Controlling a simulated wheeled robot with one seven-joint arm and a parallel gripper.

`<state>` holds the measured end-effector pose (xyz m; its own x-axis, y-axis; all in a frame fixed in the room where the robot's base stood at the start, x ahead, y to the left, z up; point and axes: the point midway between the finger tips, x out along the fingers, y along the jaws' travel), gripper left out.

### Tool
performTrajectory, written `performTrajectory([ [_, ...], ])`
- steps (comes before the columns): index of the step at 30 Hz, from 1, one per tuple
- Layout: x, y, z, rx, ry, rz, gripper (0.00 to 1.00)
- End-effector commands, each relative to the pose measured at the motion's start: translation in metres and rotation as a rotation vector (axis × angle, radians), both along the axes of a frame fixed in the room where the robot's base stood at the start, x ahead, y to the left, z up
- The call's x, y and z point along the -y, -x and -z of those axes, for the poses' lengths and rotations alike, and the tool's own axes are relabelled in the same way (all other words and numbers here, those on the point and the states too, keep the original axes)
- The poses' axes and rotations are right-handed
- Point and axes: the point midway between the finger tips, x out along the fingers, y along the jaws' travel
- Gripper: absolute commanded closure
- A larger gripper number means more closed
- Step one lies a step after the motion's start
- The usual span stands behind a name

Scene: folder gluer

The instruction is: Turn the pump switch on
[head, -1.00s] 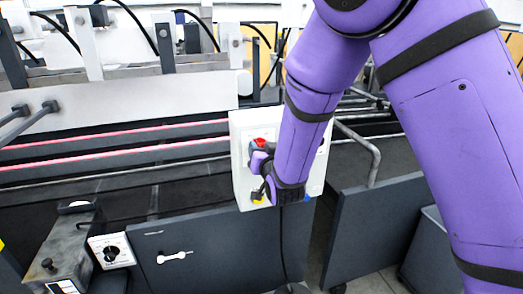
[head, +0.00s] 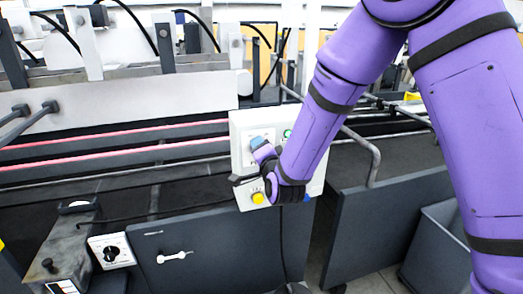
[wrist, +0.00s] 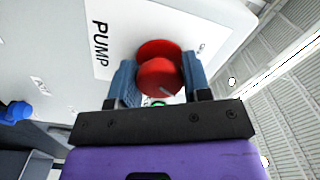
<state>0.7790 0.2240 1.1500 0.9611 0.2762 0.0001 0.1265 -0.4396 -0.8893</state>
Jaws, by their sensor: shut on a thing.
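The pump switch (wrist: 158,72) is a red round knob on a red base, beside the black word PUMP, in the wrist view. A pale mark shows on the knob's face. My gripper (wrist: 158,82) has its two blue fingers on either side of the knob, shut on it. In the head view my gripper (head: 262,148) is at the upper left of the white control box (head: 240,122), and its fingers hide the red knob there.
The box also carries a green button (head: 287,133), a yellow button (head: 258,198) and a blue button (head: 307,197), close around my gripper. A bent grey rail (head: 374,160) stands right of the box. A dark machine panel (head: 215,245) lies below.

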Motion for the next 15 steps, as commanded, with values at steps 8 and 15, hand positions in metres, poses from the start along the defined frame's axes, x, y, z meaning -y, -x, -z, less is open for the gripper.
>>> performTrajectory([
  [8, 0.0007, 0.0001, 0.0009, -0.032, -0.105, 0.001, 0.79],
  [15, 0.0000, 0.0005, 0.0010, -0.041, -0.135, 0.000, 0.79],
])
